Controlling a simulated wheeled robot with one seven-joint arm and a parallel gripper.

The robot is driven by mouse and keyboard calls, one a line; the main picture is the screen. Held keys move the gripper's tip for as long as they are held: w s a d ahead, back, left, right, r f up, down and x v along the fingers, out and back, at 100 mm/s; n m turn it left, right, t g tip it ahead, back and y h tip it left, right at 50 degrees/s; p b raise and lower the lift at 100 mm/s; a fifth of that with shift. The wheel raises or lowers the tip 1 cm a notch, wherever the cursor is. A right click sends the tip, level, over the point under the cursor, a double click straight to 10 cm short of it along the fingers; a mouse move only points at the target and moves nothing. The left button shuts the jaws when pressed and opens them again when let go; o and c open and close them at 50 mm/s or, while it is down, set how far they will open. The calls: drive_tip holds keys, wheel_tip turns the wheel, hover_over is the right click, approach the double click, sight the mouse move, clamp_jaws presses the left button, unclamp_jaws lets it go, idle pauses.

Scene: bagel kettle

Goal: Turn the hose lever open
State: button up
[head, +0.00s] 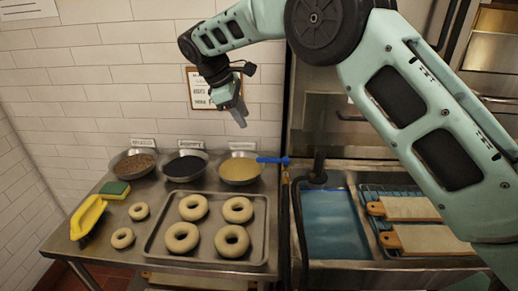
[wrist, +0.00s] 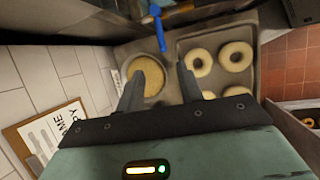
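The blue hose lever (head: 272,160) sticks out level to the left from a brass-coloured pipe at the left edge of the kettle, reaching over the bowl of yellow topping. In the wrist view the blue lever (wrist: 157,28) shows beyond the fingertips, near the top. My gripper (head: 239,118) hangs in the air above and to the left of the lever, apart from it, fingers pointing down. In the wrist view my gripper (wrist: 160,76) has its two fingers spread with nothing between them.
The kettle (head: 335,225) holds blue water, with a black hose (head: 298,215) at its left. Three topping bowls, including the yellow one (head: 240,170), stand along the wall. A tray (head: 205,259) of bagels lies in front. A clipboard (wrist: 40,138) hangs on the wall.

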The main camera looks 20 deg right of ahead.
sight(264, 159)
drive_tip(key=p+x, duration=0.4)
drive_tip(key=x, duration=1.2)
drive_tip(key=shift+f, duration=0.25)
clamp_jaws()
